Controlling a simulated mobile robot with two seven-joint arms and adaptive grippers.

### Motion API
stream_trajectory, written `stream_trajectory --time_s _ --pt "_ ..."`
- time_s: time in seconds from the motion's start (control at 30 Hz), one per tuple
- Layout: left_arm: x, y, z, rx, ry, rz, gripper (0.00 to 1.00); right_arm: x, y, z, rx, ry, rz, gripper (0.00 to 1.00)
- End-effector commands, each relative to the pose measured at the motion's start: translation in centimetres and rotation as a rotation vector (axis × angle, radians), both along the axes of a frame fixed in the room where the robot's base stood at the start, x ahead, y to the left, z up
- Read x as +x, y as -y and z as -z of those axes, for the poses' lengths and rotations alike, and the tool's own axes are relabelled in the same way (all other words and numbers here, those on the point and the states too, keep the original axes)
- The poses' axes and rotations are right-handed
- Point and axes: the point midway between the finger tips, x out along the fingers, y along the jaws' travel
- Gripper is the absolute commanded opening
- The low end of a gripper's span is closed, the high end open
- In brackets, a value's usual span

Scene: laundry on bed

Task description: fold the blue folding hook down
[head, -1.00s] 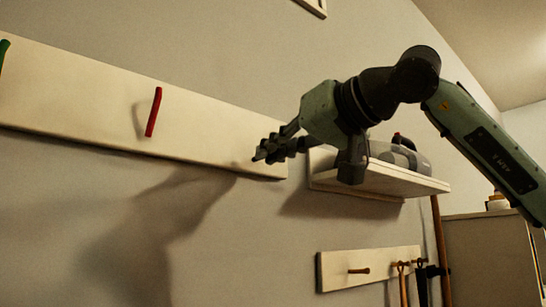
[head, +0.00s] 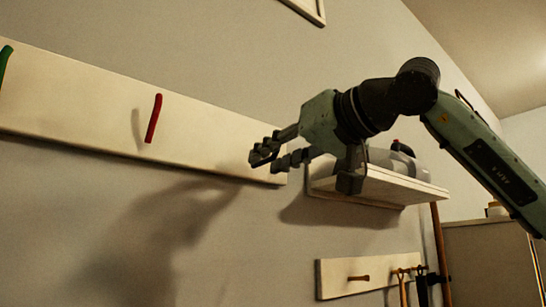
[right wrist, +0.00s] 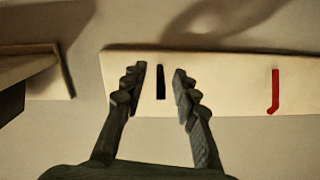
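My right gripper (head: 265,161) is at the right end of the long pale rail on the wall, its two fingers spread and empty. In the right wrist view the open gripper (right wrist: 159,71) has one finger on each side of a dark, upright hook (right wrist: 161,82). It looks almost black there, so its blue is hard to make out; it stands between the fingertips without visible contact. In the head view the fingers hide this hook. My left gripper is in neither view.
The long rail (head: 80,105) also carries a red hook (head: 153,118) and a green hook (head: 5,64) farther left. A shelf (head: 400,187) with a grey appliance (head: 405,160) is close behind the right gripper. A lower peg rail (head: 335,280) holds hanging items.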

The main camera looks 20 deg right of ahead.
Motion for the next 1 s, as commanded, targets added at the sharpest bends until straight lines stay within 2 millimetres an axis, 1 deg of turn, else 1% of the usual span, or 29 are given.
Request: stream_trajectory --time_s 0.17,0.27,0.37,0.6,0.7,0.83,1.0 --pt "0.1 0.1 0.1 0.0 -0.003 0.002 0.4 -0.3 0.1 0.0 -0.001 0.0 0.0 0.29" --pt "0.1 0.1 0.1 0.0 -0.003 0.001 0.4 -1.2 0.5 -0.2 0.0 0.001 0.001 0.29" --pt "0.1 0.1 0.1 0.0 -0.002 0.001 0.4 -2.9 1.1 -0.3 0.0 0.003 0.001 0.29" --pt "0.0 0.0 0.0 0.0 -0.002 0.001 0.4 -7.7 3.0 -0.7 0.001 0.003 0.001 0.29" --pt "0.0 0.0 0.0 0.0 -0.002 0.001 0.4 -9.3 3.6 -0.8 0.001 0.003 0.001 0.29" --pt "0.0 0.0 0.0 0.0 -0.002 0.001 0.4 -10.6 4.1 -0.9 0.0 0.001 -0.001 0.29" --pt "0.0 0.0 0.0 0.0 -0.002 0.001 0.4 -11.2 4.3 -0.9 0.0 -0.001 0.001 0.29"
